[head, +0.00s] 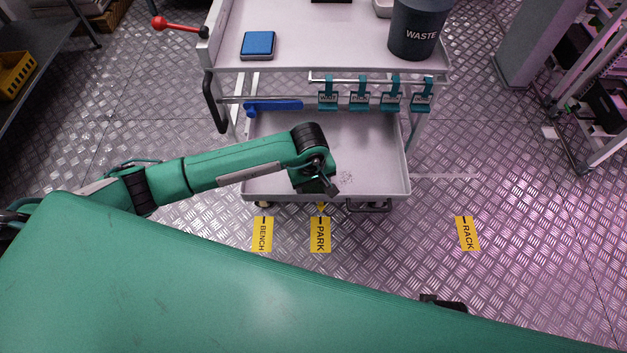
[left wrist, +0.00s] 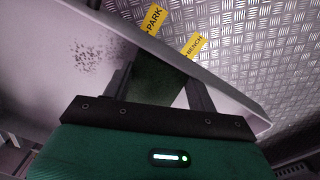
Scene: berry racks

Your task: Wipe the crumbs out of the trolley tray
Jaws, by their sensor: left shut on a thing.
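The trolley tray (head: 385,150) is the pale lower tray of the trolley. A patch of dark crumbs (head: 347,177) lies on its floor near the front edge; the crumbs (left wrist: 85,55) also show at the upper left in the left wrist view. My left gripper (head: 318,188) is over the front of the tray, just left of the crumbs. Its fingers (left wrist: 163,88) are shut on a dark green pad (left wrist: 155,85). Whether the pad touches the tray floor I cannot tell. My right gripper is not in view.
On the trolley top (head: 320,45) are a blue pad (head: 258,44) and a dark waste bin (head: 417,30). A blue-handled tool (head: 272,106) and several teal clips (head: 360,100) are at the rail above the tray. Yellow floor labels (head: 320,236) lie in front.

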